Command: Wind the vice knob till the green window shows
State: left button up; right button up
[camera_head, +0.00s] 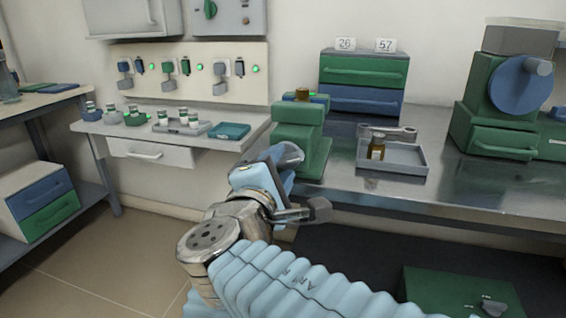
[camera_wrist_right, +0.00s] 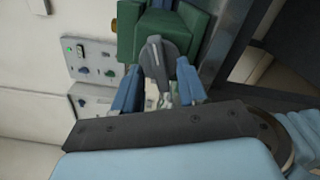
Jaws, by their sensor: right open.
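The green vice (camera_head: 298,128) stands at the left front edge of the steel bench. Its grey knob (camera_wrist_right: 153,58), with a raised bar across its face, shows in the right wrist view. My right gripper (camera_head: 283,166) is in front of the vice. In the right wrist view its two blue fingers (camera_wrist_right: 159,76) are apart, one at each side of the knob's lower part. I cannot tell whether they touch it. No green window can be made out on the vice. My left gripper is out of view.
A grey tray (camera_head: 392,167) with a brown bottle (camera_head: 376,148) sits right of the vice. Green and blue drawers (camera_head: 363,82) stand behind. A side shelf (camera_head: 228,116) at left holds several small vials and a teal case (camera_head: 229,131). A green machine (camera_head: 500,115) stands at right.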

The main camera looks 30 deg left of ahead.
jog(key=shift+w+a, duration=0.1)
jog(key=shift+w, duration=0.3)
grip_shut()
jog(key=m+b, duration=0.1)
jog(key=b, duration=0.1)
jog(key=m+b, duration=0.1)
jog(key=b, duration=0.1)
jog(key=shift+f, duration=0.35)
jog(key=shift+r+m+b, duration=0.2)
jog(key=shift+m+b, duration=0.2)
jog(key=shift+b, duration=0.15)
jog(key=shift+r, duration=0.15)
grip_release()
